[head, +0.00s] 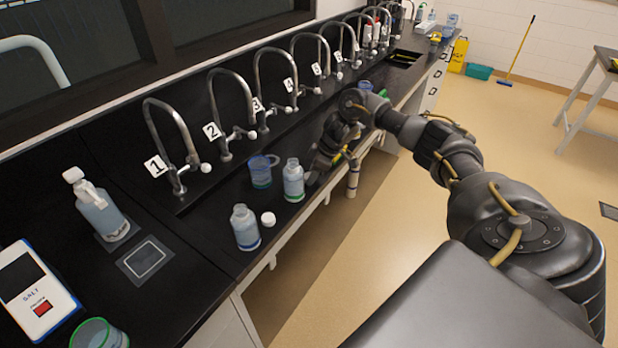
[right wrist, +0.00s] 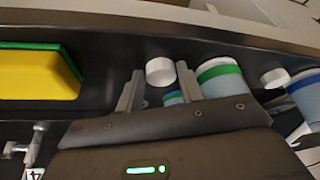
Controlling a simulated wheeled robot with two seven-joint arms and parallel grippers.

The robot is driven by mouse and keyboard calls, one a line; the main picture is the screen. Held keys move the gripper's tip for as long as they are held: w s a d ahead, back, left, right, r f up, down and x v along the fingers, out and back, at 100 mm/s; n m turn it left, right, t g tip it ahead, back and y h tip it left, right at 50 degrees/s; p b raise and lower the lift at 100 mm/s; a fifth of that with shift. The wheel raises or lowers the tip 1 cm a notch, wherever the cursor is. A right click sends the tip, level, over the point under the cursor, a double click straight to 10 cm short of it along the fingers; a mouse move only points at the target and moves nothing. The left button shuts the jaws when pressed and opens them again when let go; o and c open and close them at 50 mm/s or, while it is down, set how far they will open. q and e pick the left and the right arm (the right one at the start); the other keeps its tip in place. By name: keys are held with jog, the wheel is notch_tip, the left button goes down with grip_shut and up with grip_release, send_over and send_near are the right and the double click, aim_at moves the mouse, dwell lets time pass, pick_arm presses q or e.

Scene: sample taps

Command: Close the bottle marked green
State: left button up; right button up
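The green-banded bottle (head: 293,182) stands upright and uncapped on the black bench in the head view. It also shows in the right wrist view (right wrist: 220,80). My right gripper (head: 322,165) is just right of it, dark and partly hidden by its own arm. In the right wrist view its fingers (right wrist: 159,80) are apart, with a white cap (right wrist: 160,71) between or just beyond the tips. I see small gaps beside the cap, so no grip shows. The cap is hidden in the head view. My left gripper is not in view.
A blue-banded bottle (head: 245,230) stands nearby with a white cap (head: 268,219) beside it. A blue cup (head: 261,171) is behind the bottles. A yellow-green sponge (right wrist: 40,72) lies near my right gripper. Numbered taps (head: 180,150) line the back. The bench's front edge is close.

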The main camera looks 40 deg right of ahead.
jog(key=c, duration=0.5)
jog(key=shift+r, duration=0.1)
jog(key=shift+r+b, duration=0.4)
jog(key=shift+r, duration=0.15)
jog(key=r, duration=0.3)
jog(key=shift+s+a+b, duration=0.25)
jog(key=shift+s+b, duration=0.1)
jog(key=shift+b, duration=0.05)
jog(key=s+a+r, duration=0.2)
jog(key=s+r, duration=0.1)
jog(key=s+a+r, duration=0.2)
jog(key=s, duration=0.2)
jog(key=s+a+r+p, duration=0.1)
jog(key=s+a+r, duration=0.1)
jog(key=s+r, duration=0.1)
jog(key=shift+s+a+r, duration=0.25)
jog(key=shift+s+r, duration=0.1)
jog(key=shift+s, duration=0.4)
